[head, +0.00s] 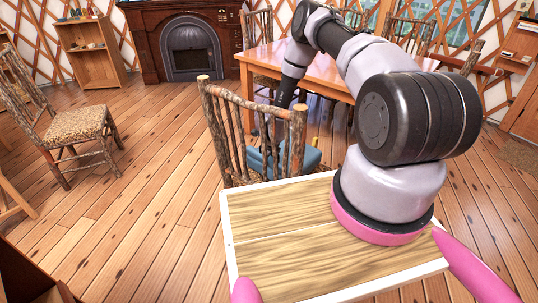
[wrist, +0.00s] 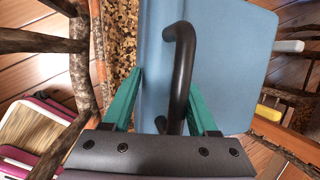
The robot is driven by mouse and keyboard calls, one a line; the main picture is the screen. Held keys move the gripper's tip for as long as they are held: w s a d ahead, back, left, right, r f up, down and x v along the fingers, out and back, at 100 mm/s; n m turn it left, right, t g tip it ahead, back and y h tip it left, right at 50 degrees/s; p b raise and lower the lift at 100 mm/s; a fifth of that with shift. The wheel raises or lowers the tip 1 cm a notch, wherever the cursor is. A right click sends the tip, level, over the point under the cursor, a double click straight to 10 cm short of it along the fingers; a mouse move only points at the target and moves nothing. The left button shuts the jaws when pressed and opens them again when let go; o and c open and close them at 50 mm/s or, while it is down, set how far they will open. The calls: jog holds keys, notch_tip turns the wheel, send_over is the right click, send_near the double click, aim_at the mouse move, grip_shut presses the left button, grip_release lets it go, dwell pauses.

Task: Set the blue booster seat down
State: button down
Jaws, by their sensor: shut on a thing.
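The blue booster seat (head: 309,158) shows through and beside the slatted back of a rustic log chair (head: 297,140), at about the height of that chair's seat. In the wrist view the booster seat (wrist: 235,60) is a flat blue slab with a black curved handle (wrist: 181,55). My gripper (wrist: 165,80) has its green fingers on either side of the handle and is shut on it. The chair's patterned cushion (wrist: 122,50) shows along the slab's left edge. I cannot tell whether the slab touches the cushion. The chair back partly hides the booster seat in the head view.
A wooden table (head: 325,72) stands beyond the chair, with more chairs around it. Another log chair (head: 75,125) with a patterned cushion stands at left. A fireplace (head: 190,50) and a shelf (head: 90,50) are at the back. The floor (head: 150,190) at left is mostly clear.

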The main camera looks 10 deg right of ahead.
jog(key=shift+w+f, duration=0.1)
jog(key=shift+f, duration=1.6)
jog(key=shift+c, duration=0.8)
grip_release()
jog(key=shift+o, duration=0.3)
jog(key=shift+s, duration=0.2)
notch_tip(320, 180, up, 10)
jog(key=shift+w, duration=0.15)
